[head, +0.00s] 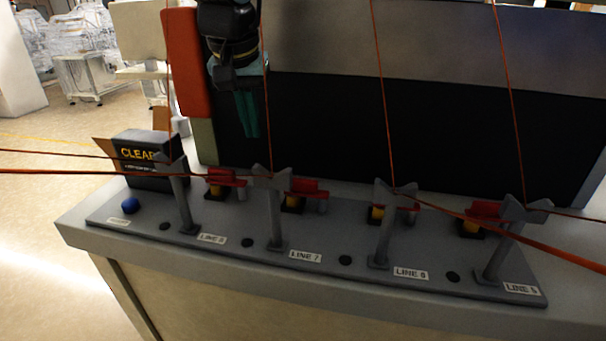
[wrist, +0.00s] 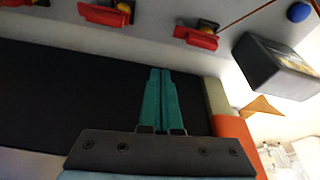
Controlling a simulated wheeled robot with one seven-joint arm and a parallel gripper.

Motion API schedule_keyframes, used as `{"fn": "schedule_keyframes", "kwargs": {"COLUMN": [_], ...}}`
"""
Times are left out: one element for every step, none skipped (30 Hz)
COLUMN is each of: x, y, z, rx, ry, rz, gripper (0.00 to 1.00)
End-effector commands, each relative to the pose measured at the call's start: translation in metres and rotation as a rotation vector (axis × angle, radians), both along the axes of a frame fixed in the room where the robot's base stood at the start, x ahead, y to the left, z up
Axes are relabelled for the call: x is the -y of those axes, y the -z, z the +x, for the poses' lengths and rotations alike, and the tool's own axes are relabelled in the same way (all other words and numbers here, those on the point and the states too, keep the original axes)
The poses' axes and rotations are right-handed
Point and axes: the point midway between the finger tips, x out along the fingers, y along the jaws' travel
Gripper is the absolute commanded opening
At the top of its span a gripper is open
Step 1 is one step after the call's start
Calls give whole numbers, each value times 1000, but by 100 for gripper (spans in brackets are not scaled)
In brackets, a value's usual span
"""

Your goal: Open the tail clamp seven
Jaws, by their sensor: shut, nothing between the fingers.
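Tail clamp seven, a red lever on a yellow-and-black base (head: 303,188), stands behind the forked post (head: 275,215) by the LINE 7 label (head: 305,256). The post hides part of it. The lever looks roughly level. In the wrist view I take the red clamp (wrist: 103,14) second from the blue ball as this one. My gripper (head: 252,136) has teal fingers, pressed together and empty. It hangs above and behind the clamp row, left of clamp seven, apart from everything. The fingers also show in the wrist view (wrist: 160,72), pointing toward the clamp row.
Similar clamps stand either side, by LINE 8 (head: 212,239) and LINE 6 (head: 410,272). Orange cords run through the forked posts and upward. A black CLEAR box (head: 150,160) and a blue ball (head: 130,206) are at left. A dark panel (head: 450,140) rises behind.

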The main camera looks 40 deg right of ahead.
Motion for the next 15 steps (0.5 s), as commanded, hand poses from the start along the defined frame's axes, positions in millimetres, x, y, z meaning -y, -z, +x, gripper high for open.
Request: {"fn": "schedule_keyframes", "kwargs": {"x": [13, 19, 26, 31, 35, 39, 42, 44, 46, 47, 48, 49, 49, 49, 49], "y": [-1, -2, -4, -5, -6, -8, -9, -10, -11, -11, -12, -12, -12, -12, -12], "z": [-14, -21, -30, -35, -40, -46, -50, -53, -56, -57, -59, -60, -60, -60, -60], "rx": [7, 10, 13, 16, 17, 21, 22, 25, 25, 26, 27, 27, 27, 27, 27], "ry": [38, 56, 76, 89, 101, 114, 122, 129, 136, 140, 142, 145, 146, 146, 146], "rz": [-5, -7, -11, -14, -15, -18, -20, -21, -22, -23, -23, -23, -23, -23, -23], "gripper": [0, 0, 0, 0, 0, 0, 0, 0, 0, 0, 0, 0, 0, 0, 0]}}
